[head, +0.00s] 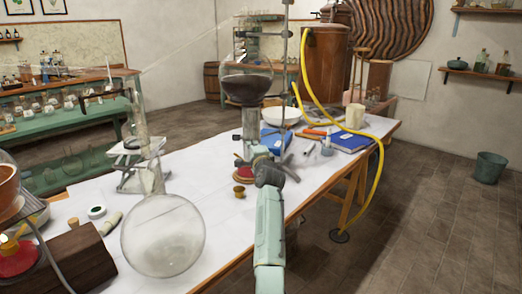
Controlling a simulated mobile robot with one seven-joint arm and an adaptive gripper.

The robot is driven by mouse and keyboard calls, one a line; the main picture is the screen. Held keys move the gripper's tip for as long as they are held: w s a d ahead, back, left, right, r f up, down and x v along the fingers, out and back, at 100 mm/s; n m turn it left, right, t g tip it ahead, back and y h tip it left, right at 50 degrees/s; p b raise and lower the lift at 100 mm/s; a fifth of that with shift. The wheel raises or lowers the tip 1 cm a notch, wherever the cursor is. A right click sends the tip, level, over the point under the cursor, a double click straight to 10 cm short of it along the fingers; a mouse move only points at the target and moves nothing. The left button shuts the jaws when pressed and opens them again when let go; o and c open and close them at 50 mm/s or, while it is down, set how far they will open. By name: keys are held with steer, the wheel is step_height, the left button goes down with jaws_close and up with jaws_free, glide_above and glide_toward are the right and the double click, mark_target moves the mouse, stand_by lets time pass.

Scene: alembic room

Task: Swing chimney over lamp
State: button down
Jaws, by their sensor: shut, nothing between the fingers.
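My pale green arm reaches up from the bottom edge over the table's right side. My gripper (259,153) is at its far end, small and partly hidden by my dark wrist; it is shut and looks empty. Just left of it, a lamp with a red base (243,175) stands on the white-covered table. A grey metal cylinder (250,123), probably the chimney, stands above the lamp area, below a round flask of dark liquid (246,88). I cannot tell whether it is directly over the lamp or touches my gripper. A small brass cap (239,191) lies nearer.
A large clear round flask (163,235) stands at front left, near a wooden block (78,260) and another red lamp (17,257). A tall metal stand rod (284,70), white bowl (282,116) and blue book (348,137) are behind. A yellow hose (379,190) hangs off the right edge.

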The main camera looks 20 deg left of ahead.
steer(key=shift+w+a+b, duration=0.2)
steer(key=shift+w+a, duration=0.15)
steer(key=shift+a, duration=0.5)
steer(key=shift+w+a+b, duration=0.15)
steer(key=shift+w+a, duration=0.2)
steer(key=shift+a, duration=0.5)
